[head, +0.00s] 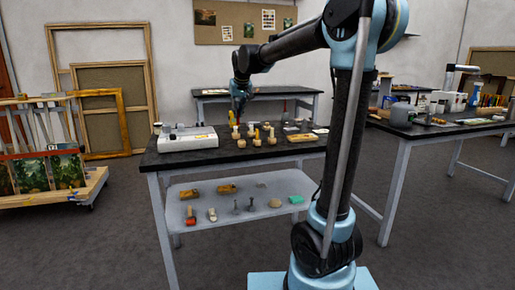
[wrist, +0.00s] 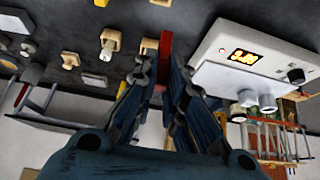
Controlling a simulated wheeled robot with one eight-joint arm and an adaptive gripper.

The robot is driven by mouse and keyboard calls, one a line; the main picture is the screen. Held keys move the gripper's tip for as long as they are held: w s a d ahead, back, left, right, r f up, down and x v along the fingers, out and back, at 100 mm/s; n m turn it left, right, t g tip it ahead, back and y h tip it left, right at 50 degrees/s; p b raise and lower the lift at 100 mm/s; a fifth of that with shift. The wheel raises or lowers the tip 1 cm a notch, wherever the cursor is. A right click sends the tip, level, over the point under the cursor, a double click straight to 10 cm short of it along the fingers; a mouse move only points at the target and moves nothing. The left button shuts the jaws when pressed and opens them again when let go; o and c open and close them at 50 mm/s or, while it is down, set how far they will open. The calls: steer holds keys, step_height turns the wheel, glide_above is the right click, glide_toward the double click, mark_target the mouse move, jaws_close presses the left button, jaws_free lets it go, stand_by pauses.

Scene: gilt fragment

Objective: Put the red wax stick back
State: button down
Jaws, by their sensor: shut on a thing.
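My gripper (wrist: 165,80) is shut on the red wax stick (wrist: 165,47), which sticks out beyond the fingertips in the wrist view. In the head view my gripper (head: 239,108) is above the dark worktable (head: 185,157), over its back part. Several small wooden holders stand on that table. One holder (wrist: 119,38) with a pale stick in it shows left of the red stick in the wrist view, apart from it. Whether the red stick's far end touches anything is not clear.
A white box with a lit display (wrist: 242,56) and knobs stands close to the right of my gripper in the wrist view; it also stands at the table's left in the head view (head: 187,139). A lower shelf (head: 235,215) holds small items. Another table (head: 430,130) stands right.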

steer(key=shift+w+d, duration=0.25)
steer(key=shift+d, duration=0.5)
steer(key=shift+f, duration=5.05)
steer(key=c, duration=1.7)
jaws_free()
steer(key=shift+o, duration=0.2)
